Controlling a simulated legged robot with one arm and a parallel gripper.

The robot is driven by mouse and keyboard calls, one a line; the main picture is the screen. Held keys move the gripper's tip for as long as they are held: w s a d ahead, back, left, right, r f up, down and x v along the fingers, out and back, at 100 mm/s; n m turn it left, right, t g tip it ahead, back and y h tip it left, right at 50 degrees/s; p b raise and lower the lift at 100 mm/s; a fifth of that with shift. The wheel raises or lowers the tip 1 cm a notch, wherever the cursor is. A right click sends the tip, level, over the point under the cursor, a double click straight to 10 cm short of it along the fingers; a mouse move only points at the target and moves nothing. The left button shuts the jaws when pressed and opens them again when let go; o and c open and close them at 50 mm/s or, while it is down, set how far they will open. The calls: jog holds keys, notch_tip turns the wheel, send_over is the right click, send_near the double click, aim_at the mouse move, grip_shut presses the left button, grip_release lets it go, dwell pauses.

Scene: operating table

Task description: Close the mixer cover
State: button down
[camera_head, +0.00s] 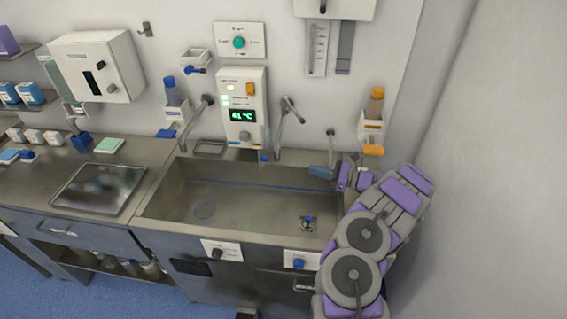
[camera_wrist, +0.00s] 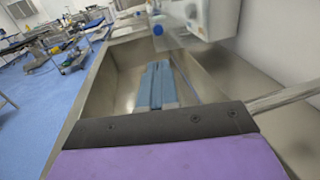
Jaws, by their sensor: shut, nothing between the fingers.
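The wall-mounted control unit (camera_head: 242,107) reads 41 °C, with lit buttons and a grey-blue knob; it may be the mixer. I cannot pick out its cover for certain in the head view. In the wrist view a white box (camera_wrist: 212,17) stands beyond my fingers, with a see-through panel at its left that may be the cover. My gripper (camera_head: 320,172) is over the right side of the sink, right of and below the control unit, and apart from it. Its blue-grey fingers (camera_wrist: 157,85) are together and empty.
The steel sink (camera_head: 165,190) lies below the unit. Taps (camera_head: 291,110) and bottle holders (camera_head: 371,130) stick out from the wall on both sides. A counter with a recessed tray (camera_head: 60,195) is at left. A bare wall (camera_head: 500,180) is close to my arm at right.

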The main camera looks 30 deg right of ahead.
aim_at(264, 150)
jog(key=b+x, duration=0.2)
jog(key=x, duration=1.2)
jog(key=shift+a, duration=0.6)
jog(key=shift+d+r, duration=0.1)
jog(key=shift+d, duration=0.05)
jog(key=shift+b, duration=0.3)
jog(key=shift+m+t+h, duration=0.7)
jog(key=shift+h, duration=0.2)
jog(key=a, duration=0.3)
jog(key=w+a+b, duration=0.1)
jog(key=a, duration=0.1)
jog(key=shift+w+a, duration=0.2)
jog(key=shift+a, duration=0.2)
jog(key=shift+d, duration=0.25)
